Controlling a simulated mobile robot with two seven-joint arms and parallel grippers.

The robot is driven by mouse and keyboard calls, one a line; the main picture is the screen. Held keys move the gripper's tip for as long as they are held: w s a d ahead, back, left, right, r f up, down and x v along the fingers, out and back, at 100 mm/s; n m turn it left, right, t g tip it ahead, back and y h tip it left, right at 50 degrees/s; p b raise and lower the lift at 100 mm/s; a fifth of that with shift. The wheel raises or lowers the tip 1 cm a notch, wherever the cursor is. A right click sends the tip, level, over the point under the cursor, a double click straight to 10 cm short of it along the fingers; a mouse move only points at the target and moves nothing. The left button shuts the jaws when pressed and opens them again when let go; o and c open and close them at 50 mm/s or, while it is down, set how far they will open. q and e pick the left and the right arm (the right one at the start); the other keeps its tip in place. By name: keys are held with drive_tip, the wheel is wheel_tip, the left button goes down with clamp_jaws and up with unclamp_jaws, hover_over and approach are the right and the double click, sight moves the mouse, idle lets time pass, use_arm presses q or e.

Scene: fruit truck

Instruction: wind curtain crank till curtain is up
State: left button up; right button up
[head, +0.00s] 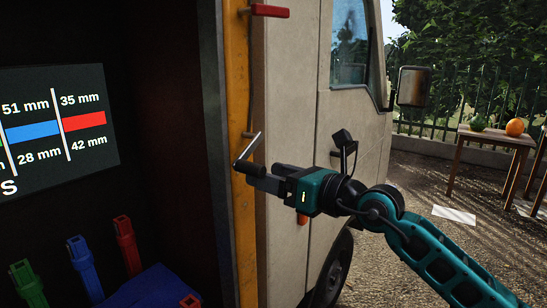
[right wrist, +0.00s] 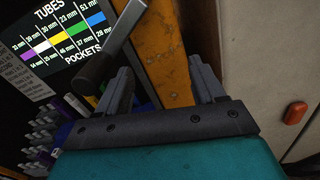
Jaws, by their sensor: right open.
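The curtain crank (head: 250,148) is on the yellow post at the truck's opening, a thin grey arm with a dark handle. In the right wrist view the crank's dark handle (right wrist: 92,74) is left of my left-hand finger, outside the gap between the fingers. My right gripper (head: 256,178) is open, close beside the handle; whether it touches cannot be told. The curtain cannot be made out. My left gripper is not in view.
The yellow post (head: 236,75) edges the dark truck interior, where a tube-size sign (head: 50,155) hangs above coloured tubes (head: 82,265). A red-ended lever (head: 270,11) juts out above the crank. The truck's cab and side mirror (head: 412,87) are right. A fruit table (head: 490,137) stands farther off.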

drive_tip(key=shift+o, duration=0.3)
drive_tip(key=shift+d, duration=0.1)
drive_tip(key=v, duration=0.8)
idle(0.6)
